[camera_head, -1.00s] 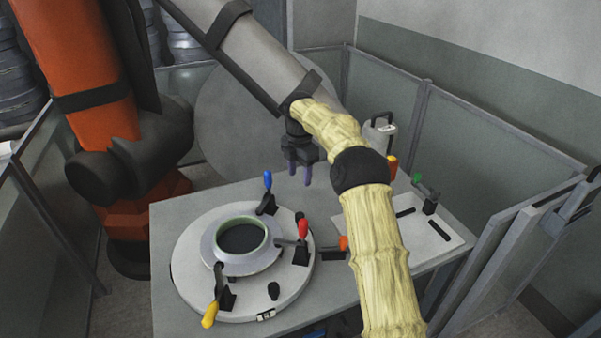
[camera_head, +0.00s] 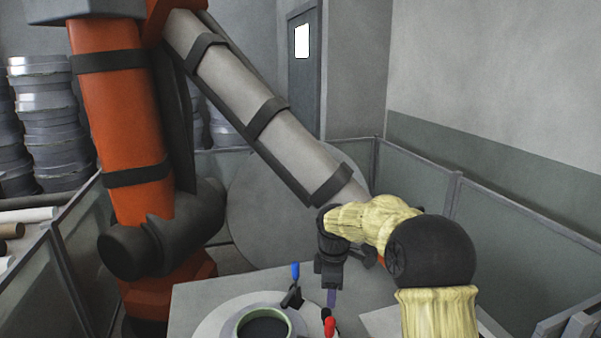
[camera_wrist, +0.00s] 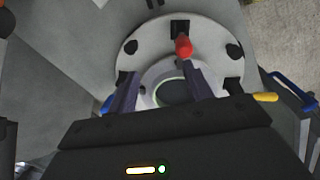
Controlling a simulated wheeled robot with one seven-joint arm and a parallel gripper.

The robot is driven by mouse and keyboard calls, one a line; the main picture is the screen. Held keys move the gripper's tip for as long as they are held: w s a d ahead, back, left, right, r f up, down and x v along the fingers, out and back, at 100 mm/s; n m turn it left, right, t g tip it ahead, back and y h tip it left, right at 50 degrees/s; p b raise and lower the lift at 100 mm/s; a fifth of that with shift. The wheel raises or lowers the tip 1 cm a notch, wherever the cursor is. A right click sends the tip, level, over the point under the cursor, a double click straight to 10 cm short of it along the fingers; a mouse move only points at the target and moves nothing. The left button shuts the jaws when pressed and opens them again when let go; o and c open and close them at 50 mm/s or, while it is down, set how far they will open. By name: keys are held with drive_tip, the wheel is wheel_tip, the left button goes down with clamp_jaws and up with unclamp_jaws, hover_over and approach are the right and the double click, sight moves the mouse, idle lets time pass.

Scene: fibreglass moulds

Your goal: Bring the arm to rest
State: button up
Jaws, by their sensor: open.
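My gripper (camera_head: 331,297) hangs from my cream-sleeved arm, pointing down above the grey table (camera_head: 205,293), a little right of the round mould fixture (camera_head: 213,323). In the wrist view its two dark fingers (camera_wrist: 160,88) stand apart with nothing between them. The fixture shows beyond them, with a ring mould (camera_wrist: 152,76) at its middle and a red-handled clamp (camera_wrist: 184,46). In the head view the fixture is cut off by the lower edge. A blue handle (camera_head: 295,271) and a red handle (camera_head: 330,327) stand near my gripper.
A large orange robot (camera_head: 125,145) stands at the left, its grey arm (camera_head: 265,115) slanting down to the right behind my arm. Grey panels (camera_head: 520,245) fence the cell. Stacked metal rings (camera_head: 48,120) stand at the back left.

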drive_tip(key=s+d+f+m, duration=0.1)
drive_tip(key=s+d+m, duration=0.2)
drive_tip(key=s+m, duration=0.5)
drive_tip(key=s+d+f+m+t, duration=0.1)
drive_tip(key=s+d+m, duration=0.3)
drive_tip(key=s, duration=1.4)
drive_tip(key=f+m, duration=0.1)
drive_tip(key=m, duration=0.3)
drive_tip(key=shift+d+f+t, duration=0.25)
drive_tip(key=shift+t, duration=0.05)
drive_tip(key=shift+s+a, duration=0.1)
drive_tip(key=shift+s, duration=0.05)
